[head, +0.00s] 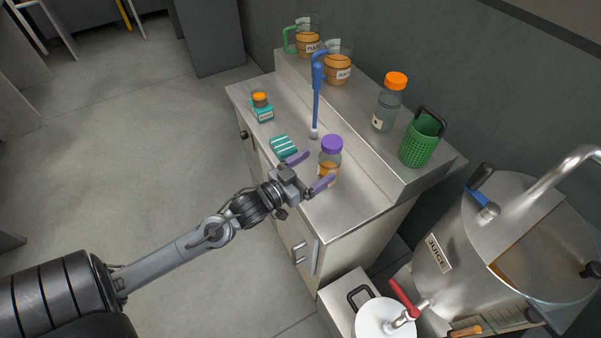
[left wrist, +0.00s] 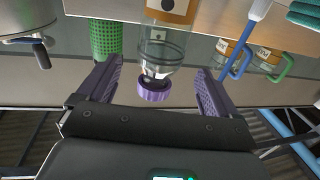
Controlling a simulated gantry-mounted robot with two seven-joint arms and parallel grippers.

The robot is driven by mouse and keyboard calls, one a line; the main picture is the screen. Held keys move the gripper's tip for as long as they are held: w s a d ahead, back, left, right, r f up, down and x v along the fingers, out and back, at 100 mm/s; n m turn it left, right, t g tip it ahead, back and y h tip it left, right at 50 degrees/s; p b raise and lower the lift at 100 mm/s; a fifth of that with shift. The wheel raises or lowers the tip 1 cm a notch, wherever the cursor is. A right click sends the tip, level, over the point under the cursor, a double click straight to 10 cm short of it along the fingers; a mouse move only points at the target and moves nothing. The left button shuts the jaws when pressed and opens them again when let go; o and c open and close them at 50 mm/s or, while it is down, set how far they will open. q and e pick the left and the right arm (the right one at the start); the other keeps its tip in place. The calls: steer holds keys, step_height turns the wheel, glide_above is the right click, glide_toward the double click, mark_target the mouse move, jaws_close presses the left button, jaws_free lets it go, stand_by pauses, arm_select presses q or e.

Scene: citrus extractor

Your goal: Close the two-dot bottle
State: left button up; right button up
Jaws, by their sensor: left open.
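A clear bottle (head: 328,168) with orange contents and a purple cap (head: 332,144) stands upright on the steel counter. In the left wrist view the picture is inverted: the purple cap (left wrist: 154,90) points down, and the bottle's label (left wrist: 168,8) shows at the top edge, cut off, so I cannot count its dots. The cap sits at the bottle's mouth; whether it is fully shut I cannot tell. My left gripper (head: 313,171) is open, its purple fingers on either side of the bottle, with gaps visible in the left wrist view. My right gripper is not in view.
An orange-capped bottle (head: 389,104), green basket (head: 421,142) and mugs (head: 338,66) stand on the raised ledge. A blue-handled tool (head: 317,95), teal striped cloth (head: 283,146) and small orange-topped jar (head: 261,105) are nearby. A steel juice tank (head: 460,215) stands at right.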

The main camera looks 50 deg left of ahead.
arm_select(q)
steer(key=shift+s, duration=2)
steer(key=shift+p, duration=0.3)
steer(key=s+d+f+n+g+p, duration=0.1)
steer(key=s+d+f+g+p, duration=0.15)
steer(key=d, duration=0.25)
steer(key=s+d+f+n+g+p, duration=0.1)
steer(key=s+d+f+g+p, duration=0.1)
steer(key=s+d+g+p, duration=0.3)
steer(key=s+d+f+m+g+b, duration=0.25)
steer(key=s+f+m+g, duration=0.2)
steer(key=s+g, duration=0.4)
step_height(320, 180, up, 38)
steer(key=s+t+p, duration=0.1)
steer(key=p, duration=3.7)
steer(key=shift+d+n+t, duration=0.2)
steer(key=shift+n+t, duration=0.1)
steer(key=shift+n, duration=0.15)
